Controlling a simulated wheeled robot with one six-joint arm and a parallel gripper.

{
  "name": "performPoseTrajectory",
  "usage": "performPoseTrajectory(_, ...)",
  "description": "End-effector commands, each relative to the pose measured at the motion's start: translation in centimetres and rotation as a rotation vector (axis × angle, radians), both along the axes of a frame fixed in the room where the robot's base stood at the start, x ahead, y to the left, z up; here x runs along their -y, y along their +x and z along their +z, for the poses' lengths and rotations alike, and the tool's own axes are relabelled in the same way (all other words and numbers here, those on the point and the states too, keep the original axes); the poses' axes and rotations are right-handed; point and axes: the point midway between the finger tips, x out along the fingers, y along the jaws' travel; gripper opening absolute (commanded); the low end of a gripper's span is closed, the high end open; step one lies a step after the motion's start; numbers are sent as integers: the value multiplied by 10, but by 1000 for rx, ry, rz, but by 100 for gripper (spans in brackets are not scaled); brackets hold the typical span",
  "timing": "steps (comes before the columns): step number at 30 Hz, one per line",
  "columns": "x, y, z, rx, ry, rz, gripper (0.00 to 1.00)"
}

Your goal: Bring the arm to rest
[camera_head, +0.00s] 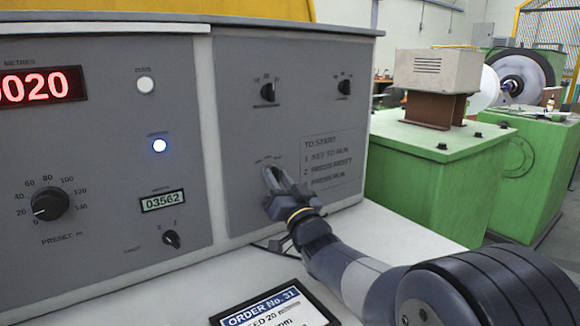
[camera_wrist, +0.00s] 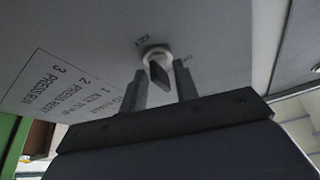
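My gripper (camera_head: 275,180) is at the lower part of the right grey control panel (camera_head: 235,120), in front of a key switch. In the wrist view my gripper (camera_wrist: 161,88) has its two fingers apart, with visible gaps on both sides of the dark key (camera_wrist: 158,73). The key sits in a round pale collar on the panel and points between the fingers. The fingertips look close to the panel face; I cannot tell whether they touch it. In the head view the key is hidden behind the fingers. My arm reaches in from the lower right.
Two black knobs (camera_head: 268,92) sit higher on this panel. The left panel has a red display (camera_head: 42,85), a lit button (camera_head: 159,146) and a preset dial (camera_head: 49,204). An order screen (camera_head: 275,308) lies on the white desk (camera_head: 235,275). Green machinery (camera_head: 430,160) stands at right.

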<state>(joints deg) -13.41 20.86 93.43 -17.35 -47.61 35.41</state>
Motion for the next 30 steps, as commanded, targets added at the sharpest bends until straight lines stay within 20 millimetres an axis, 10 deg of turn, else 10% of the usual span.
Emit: performPoseTrajectory(30, -1, -6, 1, -275, 407, 0, 29)
